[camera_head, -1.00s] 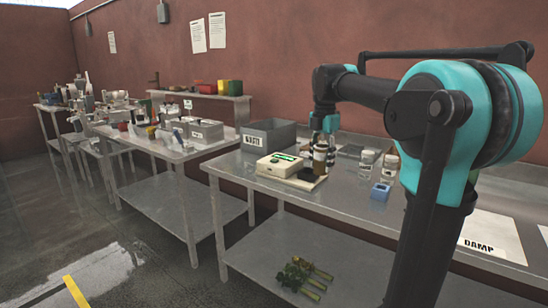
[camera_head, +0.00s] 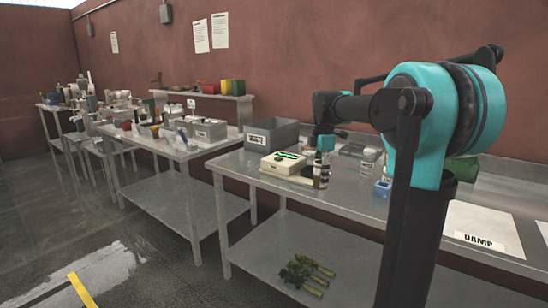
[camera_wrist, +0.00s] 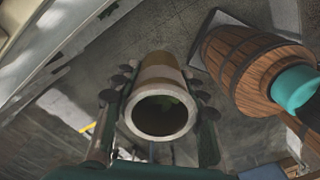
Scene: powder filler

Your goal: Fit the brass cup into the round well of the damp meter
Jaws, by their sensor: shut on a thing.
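In the wrist view my gripper (camera_wrist: 158,120) is shut around a pale tan cylinder with a cream rim, which I take to be the cup (camera_wrist: 162,72). Its open, dark mouth faces the camera, with a dark finger on each side. In the head view my gripper (camera_head: 321,175) is small, at the right end of the damp meter. The damp meter (camera_head: 281,166) is a cream box with a green display on the steel table. Its round well cannot be made out. I cannot tell whether cup and meter touch.
A grey bin (camera_head: 272,137) stands behind the meter. A blue block (camera_head: 382,188) and clear jars (camera_head: 368,160) stand to the right. A DAMP sheet (camera_head: 482,232) lies farther right. A wooden barrel-shaped thing (camera_wrist: 245,65) shows large in the wrist view, beside the cup.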

